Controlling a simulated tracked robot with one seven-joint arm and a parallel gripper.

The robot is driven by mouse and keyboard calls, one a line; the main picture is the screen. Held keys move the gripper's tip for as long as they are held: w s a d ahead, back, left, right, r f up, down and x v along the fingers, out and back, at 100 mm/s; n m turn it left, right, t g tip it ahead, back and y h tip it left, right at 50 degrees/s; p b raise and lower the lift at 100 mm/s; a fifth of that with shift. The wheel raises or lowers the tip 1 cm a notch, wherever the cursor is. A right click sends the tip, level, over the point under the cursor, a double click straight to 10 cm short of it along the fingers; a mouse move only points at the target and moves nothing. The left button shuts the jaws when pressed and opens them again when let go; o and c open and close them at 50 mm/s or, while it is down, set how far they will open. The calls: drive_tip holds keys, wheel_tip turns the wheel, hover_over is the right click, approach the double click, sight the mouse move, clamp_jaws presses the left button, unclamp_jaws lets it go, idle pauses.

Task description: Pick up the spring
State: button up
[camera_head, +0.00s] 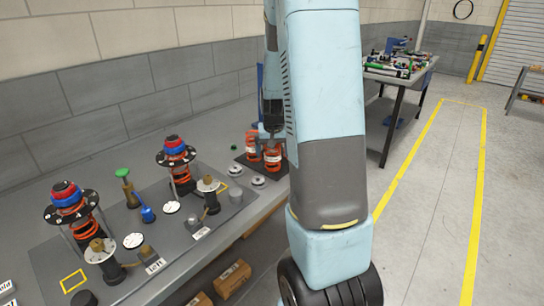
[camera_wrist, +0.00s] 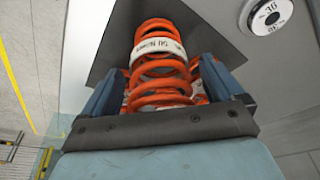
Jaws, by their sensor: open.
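Two orange coil springs (camera_head: 272,157) stand side by side on a dark mat (camera_head: 245,163) at the far end of the bench. My gripper (camera_head: 271,130) is at these springs; my arm hides part of this area. In the wrist view, one orange spring (camera_wrist: 160,68) with a white printed band lies between the two blue fingers of my gripper (camera_wrist: 163,75). The fingers are open, one on each side of the spring. Whether either finger touches it cannot be told. Orange coils of another spring (camera_wrist: 197,80) show behind the right finger.
A dark fixture plate (camera_head: 185,235) on the bench carries two spring assemblies (camera_head: 178,165) and several small parts. Round silver discs (camera_head: 235,171) lie next to the mat. A brick wall (camera_head: 110,95) runs behind the bench. Open floor (camera_head: 425,220) is on the right.

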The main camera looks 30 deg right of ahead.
drive_tip(key=shift+f, duration=0.35)
drive_tip(key=shift+c, duration=0.4)
drive_tip(key=shift+w, duration=0.1)
drive_tip(key=c, duration=1.3)
